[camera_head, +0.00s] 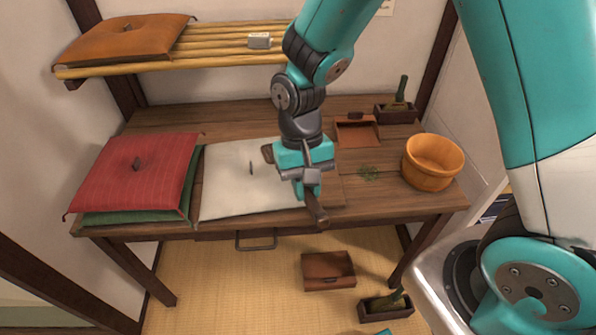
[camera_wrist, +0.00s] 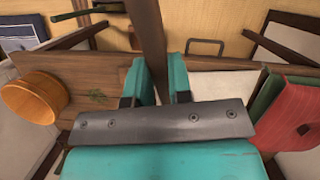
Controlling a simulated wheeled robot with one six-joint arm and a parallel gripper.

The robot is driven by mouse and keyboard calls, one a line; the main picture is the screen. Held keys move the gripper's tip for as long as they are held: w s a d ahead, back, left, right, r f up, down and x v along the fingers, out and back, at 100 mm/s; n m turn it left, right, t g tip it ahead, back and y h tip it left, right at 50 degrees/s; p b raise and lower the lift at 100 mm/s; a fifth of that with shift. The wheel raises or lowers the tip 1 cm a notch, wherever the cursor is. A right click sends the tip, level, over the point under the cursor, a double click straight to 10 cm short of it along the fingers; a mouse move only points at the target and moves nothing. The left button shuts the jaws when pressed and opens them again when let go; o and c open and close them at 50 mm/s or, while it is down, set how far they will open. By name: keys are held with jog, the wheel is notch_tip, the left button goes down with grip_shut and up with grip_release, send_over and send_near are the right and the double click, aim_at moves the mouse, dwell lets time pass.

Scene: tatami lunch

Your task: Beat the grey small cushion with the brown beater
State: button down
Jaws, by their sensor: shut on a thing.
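The pale grey small cushion (camera_head: 230,187) lies flat on the wooden table, with a dark tuft in its middle. Its pale surface also shows in the wrist view (camera_wrist: 217,88). My gripper (camera_head: 308,186) is shut on the brown beater (camera_head: 316,211), above the cushion's right part in the head view. The beater's brown shaft (camera_wrist: 150,35) runs between the teal fingers and out past the top of the wrist view. A brown piece shows just left of the gripper; I cannot tell whether it belongs to the beater. Contact between beater and cushion cannot be told.
Red (camera_head: 140,172) and green (camera_head: 130,216) cushions are stacked at the table's left. A wooden tub (camera_head: 432,164), green sprigs (camera_head: 369,173) and a brown tray (camera_head: 357,132) are on the right. A slatted shelf (camera_head: 222,44) holds an orange cushion (camera_head: 125,38). Boxes stand on the floor.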

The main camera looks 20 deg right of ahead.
jog(key=shift+a, duration=0.15)
notch_tip(320, 180, down, 9)
jog(key=b, duration=0.6)
notch_tip(320, 180, up, 10)
jog(key=p, duration=0.9)
jog(key=shift+f, duration=0.1)
notch_tip(320, 180, down, 10)
jog(key=b, duration=0.7)
notch_tip(320, 180, up, 10)
jog(key=p, duration=0.9)
jog(key=shift+p, duration=0.4)
jog(key=shift+f, duration=0.25)
